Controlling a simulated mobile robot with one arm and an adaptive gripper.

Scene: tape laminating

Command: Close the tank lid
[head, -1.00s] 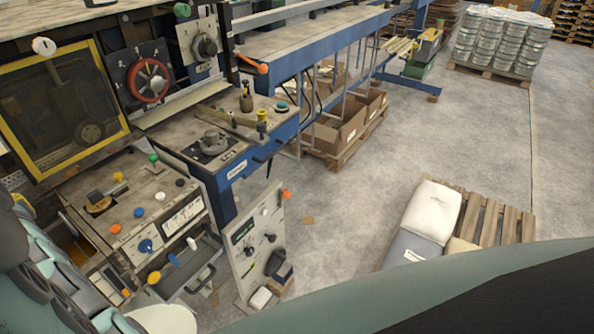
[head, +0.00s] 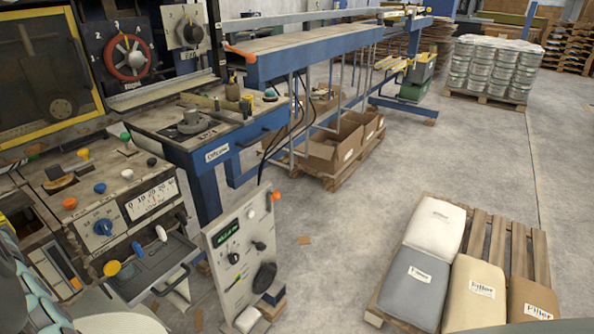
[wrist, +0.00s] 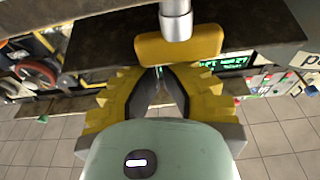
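In the wrist view my gripper (wrist: 158,78) has two yellow ridged fingers with dark inner faces. Their tips come close together, and whether they touch is unclear. A yellow block (wrist: 180,46) on a silver rod (wrist: 175,18) is just beyond the tips, in front of a dark flat panel (wrist: 100,38). I cannot tell whether the block is touched or whether these parts belong to the tank lid. No tank lid can be clearly made out in the head view, and my gripper is not visible there.
A machine with a red handwheel (head: 128,57), a yellow-framed window (head: 40,72) and a knob panel (head: 102,222) fills the left. A grey control box (head: 240,258) stands before it. A pallet of filler bags (head: 432,228) is at right.

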